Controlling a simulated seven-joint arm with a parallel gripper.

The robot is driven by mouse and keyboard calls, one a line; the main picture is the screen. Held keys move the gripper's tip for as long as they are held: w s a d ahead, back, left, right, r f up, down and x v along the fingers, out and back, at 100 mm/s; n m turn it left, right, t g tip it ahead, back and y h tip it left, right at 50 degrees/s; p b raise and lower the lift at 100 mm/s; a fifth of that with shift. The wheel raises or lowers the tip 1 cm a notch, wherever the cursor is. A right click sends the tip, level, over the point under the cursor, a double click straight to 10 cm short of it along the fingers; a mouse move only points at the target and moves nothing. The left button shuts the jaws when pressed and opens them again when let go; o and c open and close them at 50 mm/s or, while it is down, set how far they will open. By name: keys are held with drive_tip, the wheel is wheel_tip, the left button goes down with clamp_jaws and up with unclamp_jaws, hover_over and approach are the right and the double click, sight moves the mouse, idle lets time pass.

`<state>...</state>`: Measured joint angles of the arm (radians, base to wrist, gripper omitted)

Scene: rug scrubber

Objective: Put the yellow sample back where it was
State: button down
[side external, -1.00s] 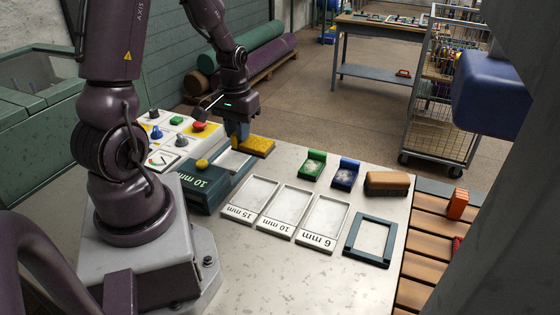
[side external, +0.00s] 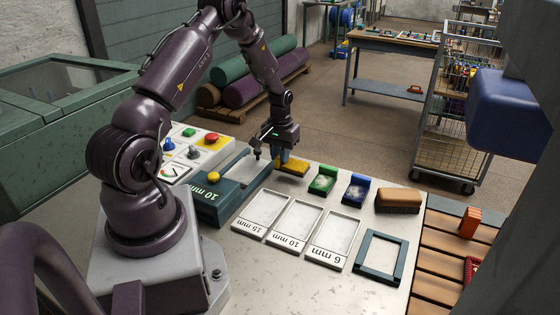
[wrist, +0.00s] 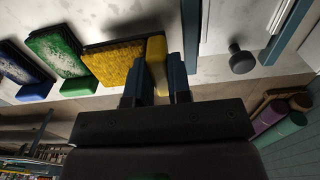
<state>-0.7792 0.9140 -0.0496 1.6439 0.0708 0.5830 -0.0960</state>
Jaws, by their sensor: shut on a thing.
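The yellow sample (side external: 294,168) has a dark-flecked pile and a plain yellow end block. It is at the back of the pale table, left of the green sample (side external: 323,181). My gripper (side external: 282,157) is shut on its end block; in the wrist view the fingers (wrist: 163,82) straddle that block, with the pile (wrist: 115,66) reaching left. The sample looks level and low over the table; I cannot tell if it touches. The blue sample (side external: 356,190) stands right of the green one.
White trays marked 15 mm (side external: 262,213), 10 mm (side external: 296,227) and 6 mm (side external: 333,238) lie in front. A brown brush (side external: 398,200) and teal frame (side external: 380,253) are to the right.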

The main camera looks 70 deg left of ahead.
drive_tip(key=shift+f, duration=1.15)
drive_tip(key=shift+f, duration=0.1)
drive_tip(key=c, duration=1.1)
unclamp_jaws()
drive_tip(key=shift+o, duration=0.2)
wheel_tip(320, 180, up, 12)
drive_tip(key=shift+d+r, duration=0.1)
drive_tip(key=w+d+r+m+t, duration=0.1)
drive_tip(key=d+r+m, duration=0.2)
drive_tip(key=d+r, duration=0.75)
drive_tip(key=s+d+r+m+t, duration=0.2)
drive_tip(key=s+d+r+m, duration=0.1)
drive_tip(key=s+d+r, duration=0.2)
drive_tip(key=s+d+r+m+t, duration=0.2)
drive_tip(key=s+d+r, duration=0.3)
drive_tip(key=s+d, duration=0.4)
drive_tip(key=d+m, duration=0.1)
drive_tip(key=d, duration=0.4)
drive_tip(key=shift+t, duration=0.3)
